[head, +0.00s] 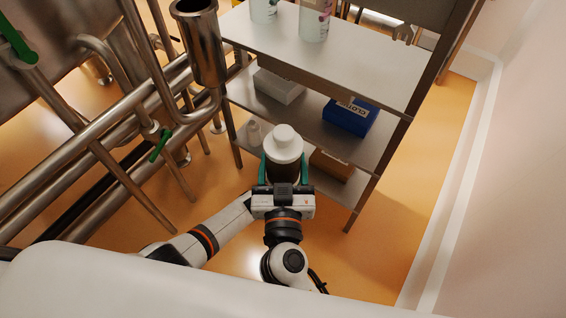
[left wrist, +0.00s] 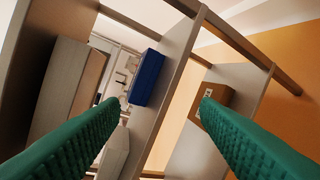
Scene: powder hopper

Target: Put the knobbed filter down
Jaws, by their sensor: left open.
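The knobbed filter (head: 284,142) has a white stepped top with a knob and a darker body below. In the head view it sits upright between the green fingers of my right gripper (head: 284,172), which appears shut on its body, in front of the shelves. My left forearm comes in from the left and passes behind the right gripper, so the left gripper is hidden in the head view. In the left wrist view my left gripper (left wrist: 162,102) has its green fingers wide apart with nothing between them. The filter does not show there.
A metal shelf rack (head: 375,75) stands ahead, with bottles on its top. A blue box (head: 350,115) and a white box (head: 279,86) sit on the middle shelf, a brown box (head: 331,165) lower. Steel pipes and an open metal cylinder (head: 201,45) stand left. Floor is clear right.

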